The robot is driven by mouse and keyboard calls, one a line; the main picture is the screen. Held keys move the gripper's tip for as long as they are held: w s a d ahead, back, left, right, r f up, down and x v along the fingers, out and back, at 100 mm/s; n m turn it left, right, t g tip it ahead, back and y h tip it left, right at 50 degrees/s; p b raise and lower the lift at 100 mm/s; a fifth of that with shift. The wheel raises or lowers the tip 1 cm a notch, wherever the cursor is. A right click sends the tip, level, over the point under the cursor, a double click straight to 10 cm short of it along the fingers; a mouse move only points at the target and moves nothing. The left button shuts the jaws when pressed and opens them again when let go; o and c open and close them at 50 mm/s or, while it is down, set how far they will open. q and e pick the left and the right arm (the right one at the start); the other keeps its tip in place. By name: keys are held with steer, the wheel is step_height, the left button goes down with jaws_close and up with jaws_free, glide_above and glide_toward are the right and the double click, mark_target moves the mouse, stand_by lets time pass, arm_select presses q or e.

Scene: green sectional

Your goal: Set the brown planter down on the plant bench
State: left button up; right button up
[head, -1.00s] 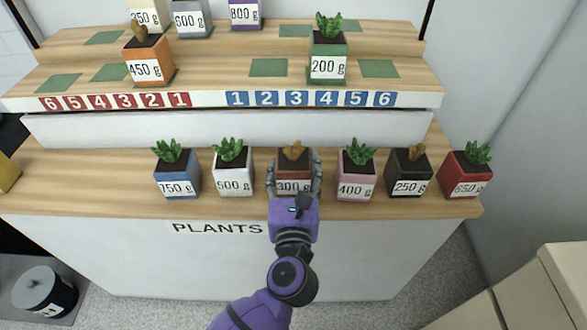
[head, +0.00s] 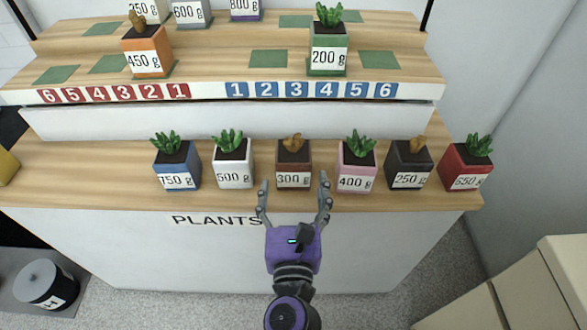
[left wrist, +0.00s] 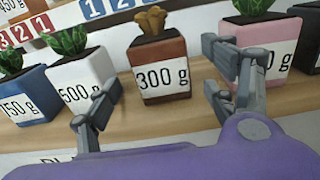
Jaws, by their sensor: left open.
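The brown planter (head: 293,163), labelled 300 g with a brown plant in it, stands upright on the wooden top of the plant bench (head: 90,185). It stands between the white 500 g planter and the pink 400 g planter. My left gripper (head: 294,193) is open and empty in front of it, with the fingers spread to either side and apart from it. In the left wrist view the brown planter (left wrist: 160,68) shows beyond and between the open fingers (left wrist: 163,88). My right gripper is in neither current view.
The row also holds blue 750 g (head: 177,166), white 500 g (head: 233,163), pink 400 g (head: 357,166), black 250 g (head: 409,167) and red 650 g (head: 467,167) planters. Behind, a stepped shelf (head: 210,62) bears orange (head: 147,50) and green (head: 328,48) planters. A bin (head: 46,285) stands lower left.

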arm_select(q)
steer(key=shift+s, duration=2.25)
steer(key=s+a+f+n+g, duration=0.3)
steer(key=s+a+f+n, duration=0.3)
steer(key=s+f+n, duration=0.3)
steer(key=s+a+f+n+g, duration=0.4)
steer(key=s+a+f+n, duration=0.3)
steer(key=s+f+n, duration=0.3)
steer(key=s+a+f+n+g, duration=0.4)
steer(key=s+a+f+n, duration=0.3)
steer(key=s+f+n, duration=0.3)
steer(key=s+n, duration=0.3)
steer(key=n, duration=0.3)
